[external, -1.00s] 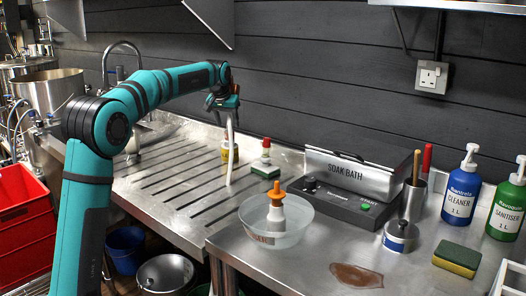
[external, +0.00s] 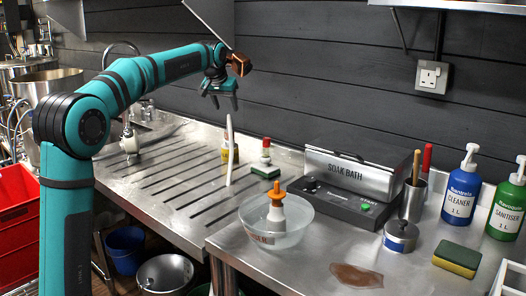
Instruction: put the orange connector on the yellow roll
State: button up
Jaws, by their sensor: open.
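An orange piece (external: 276,189), which looks like the orange connector, sits on top of a white bottle-shaped thing (external: 276,213) in a clear bowl (external: 300,232) on the near bench. A small yellow thing (external: 235,154) stands far back on the ribbed drainer; it may be the yellow roll, but its shape is too small to tell. A tall white stick-like thing (external: 229,140) stands upright in front of it and partly hides it.
A red-topped thing with a green base (external: 266,170) stands on the drainer's right. The soak bath (external: 345,178) is behind the bowl. A metal tin (external: 400,236), pump bottles (external: 461,190) and a sponge (external: 457,257) are at right. A brown puddle-like patch (external: 357,276) lies in front.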

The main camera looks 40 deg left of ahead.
jog(key=s+d+r+m+t, duration=0.1)
jog(key=s+d+r+t, duration=0.3)
jog(key=s+d, duration=0.55)
jog(key=s+d+r+m+t, duration=0.15)
jog(key=s+d+r, duration=0.45)
jog(key=s, duration=0.6)
jog(key=s+d+f+t, duration=0.2)
jog(key=s+d, duration=0.1)
jog(key=s, duration=0.5)
jog(key=s+d+f+m+t+h, duration=0.1)
jog(key=s+d, duration=0.3)
jog(key=s, duration=0.4)
jog(key=s+d+f+t, duration=0.3)
jog(key=s+d+t, duration=0.1)
jog(key=s, duration=0.4)
jog(key=shift+s+f+m+h, duration=0.35)
jog(key=shift+s+f+h, duration=0.05)
